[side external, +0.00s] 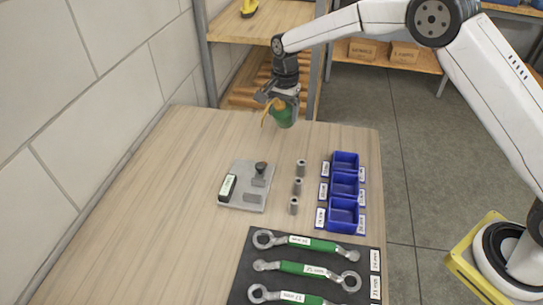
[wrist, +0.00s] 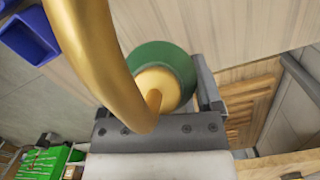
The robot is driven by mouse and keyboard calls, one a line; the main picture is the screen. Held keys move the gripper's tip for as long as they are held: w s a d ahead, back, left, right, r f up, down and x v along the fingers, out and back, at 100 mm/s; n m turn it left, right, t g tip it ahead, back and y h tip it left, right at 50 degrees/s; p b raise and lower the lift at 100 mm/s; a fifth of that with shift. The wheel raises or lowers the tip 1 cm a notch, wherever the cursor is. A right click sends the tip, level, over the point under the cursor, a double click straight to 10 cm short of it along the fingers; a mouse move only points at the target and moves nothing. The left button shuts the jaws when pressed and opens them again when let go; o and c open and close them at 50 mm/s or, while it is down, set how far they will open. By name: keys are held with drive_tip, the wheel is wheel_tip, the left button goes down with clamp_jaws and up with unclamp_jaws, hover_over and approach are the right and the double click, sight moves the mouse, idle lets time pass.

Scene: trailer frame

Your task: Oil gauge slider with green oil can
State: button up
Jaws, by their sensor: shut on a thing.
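The green oil can (side external: 285,116) with a yellow curved spout is held by my gripper (side external: 283,96) above the far end of the wooden table. In the wrist view the oil can (wrist: 177,62) fills the middle, and its yellow spout (wrist: 95,50) arcs across the left. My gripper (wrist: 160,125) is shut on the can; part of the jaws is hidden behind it. The gauge (side external: 247,186) is a grey plate on the table with a dark-topped slider block (side external: 261,172) and a labelled green-black piece (side external: 228,188). The can is apart from the gauge, beyond it.
Several small grey cylinders (side external: 298,187) stand right of the gauge. Blue bins (side external: 343,214) line the right edge. A dark mat (side external: 258,244) with green-handled wrenches lies in front. A wall (side external: 70,110) bounds the left. The table left of the gauge (side external: 160,190) is clear.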

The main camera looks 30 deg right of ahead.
drive_tip(key=shift+r, duration=0.1)
drive_tip(key=shift+r+g+y, duration=0.7)
drive_tip(key=shift+r+y, duration=0.75)
drive_tip(key=shift+y, duration=0.15)
drive_tip(key=shift+a, duration=0.1)
